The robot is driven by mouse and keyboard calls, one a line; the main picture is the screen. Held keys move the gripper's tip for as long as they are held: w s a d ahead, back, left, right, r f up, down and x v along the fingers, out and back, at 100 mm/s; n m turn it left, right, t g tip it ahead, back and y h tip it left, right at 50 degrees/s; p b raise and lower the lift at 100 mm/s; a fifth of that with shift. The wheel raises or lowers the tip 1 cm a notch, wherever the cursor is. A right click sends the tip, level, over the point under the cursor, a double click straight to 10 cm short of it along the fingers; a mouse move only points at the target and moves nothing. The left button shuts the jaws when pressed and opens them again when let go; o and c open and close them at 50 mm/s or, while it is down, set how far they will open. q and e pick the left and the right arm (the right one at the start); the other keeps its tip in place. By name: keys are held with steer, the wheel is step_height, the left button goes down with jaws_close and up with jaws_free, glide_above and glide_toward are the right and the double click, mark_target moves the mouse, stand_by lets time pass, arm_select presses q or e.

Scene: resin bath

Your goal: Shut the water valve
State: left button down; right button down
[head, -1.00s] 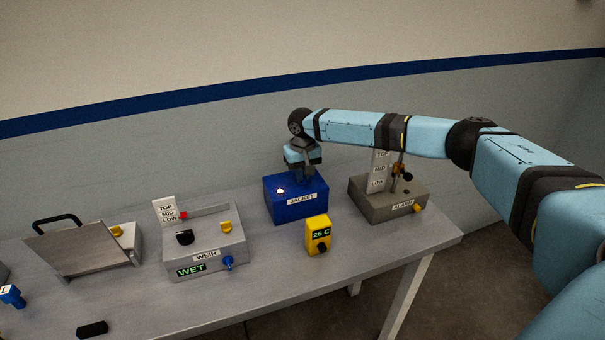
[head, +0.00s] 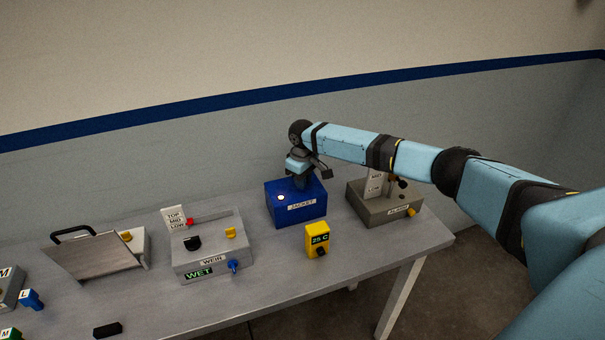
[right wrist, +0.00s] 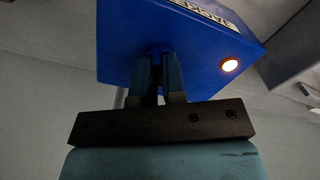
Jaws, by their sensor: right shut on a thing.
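The blue box labelled JACKET (head: 297,208) stands at the back of the table, with a lit round lamp (head: 281,198) on top. My right gripper (head: 302,184) points down onto the top of this box. In the right wrist view its two fingers (right wrist: 160,75) are closed around a small dark blue part at the box, which looks like a valve knob; the fingers hide most of it. A blue tap handle (head: 234,266) is on the front of the grey WEIR box (head: 213,248), whose sign reads WET. My left gripper is not in view.
A yellow meter (head: 317,240) reading 25 C stands in front of the JACKET box. The grey ALARM box (head: 382,205) is right of it, beneath my right arm. A metal hatch with a black handle (head: 72,234) is at left. The front right tabletop is clear.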

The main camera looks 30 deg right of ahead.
steer(key=shift+r+n+p, duration=0.1)
steer(key=shift+n+p, duration=0.3)
steer(key=shift+n, duration=0.5)
steer(key=n+p, duration=0.1)
steer(key=n, duration=0.2)
steer(key=shift+n, duration=0.4)
steer(key=n, duration=0.2)
steer(key=shift+n+p, duration=0.3)
steer(key=shift+n, duration=1.6)
steer(key=c, duration=1.2)
jaws_free()
